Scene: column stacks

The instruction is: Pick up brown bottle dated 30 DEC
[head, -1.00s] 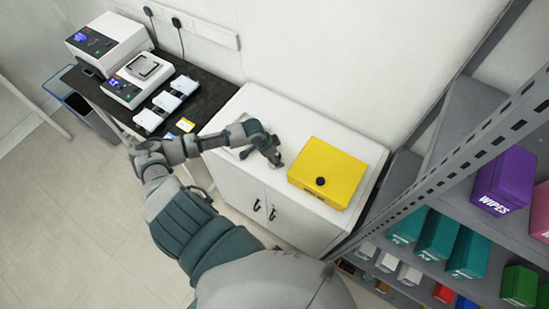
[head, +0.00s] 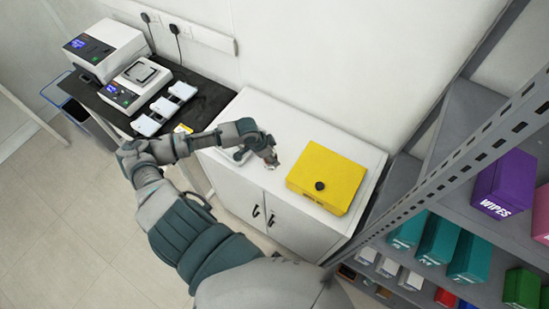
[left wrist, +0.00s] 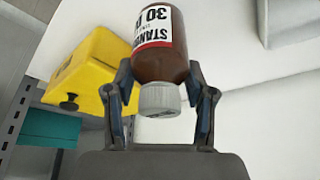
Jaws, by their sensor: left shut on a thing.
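A brown bottle (left wrist: 160,62) with a grey-white ribbed cap shows in the left wrist view. Its white label reads "STAN…" and "30" with part of a month, upside down; the rest is cut off. My left gripper (left wrist: 162,80) is shut on the bottle, one finger on each side, with the cap toward the palm. In the head view my left gripper (head: 272,160) is over the white cabinet top, left of the yellow box, and the bottle is too small to make out clearly. My right gripper is not in view.
The yellow box (head: 327,177) with a black knob stands on the white cabinet (head: 283,130). A grey shelf rack (head: 427,190) with boxes stands at the right. A black table (head: 205,95) with instruments stands at the left.

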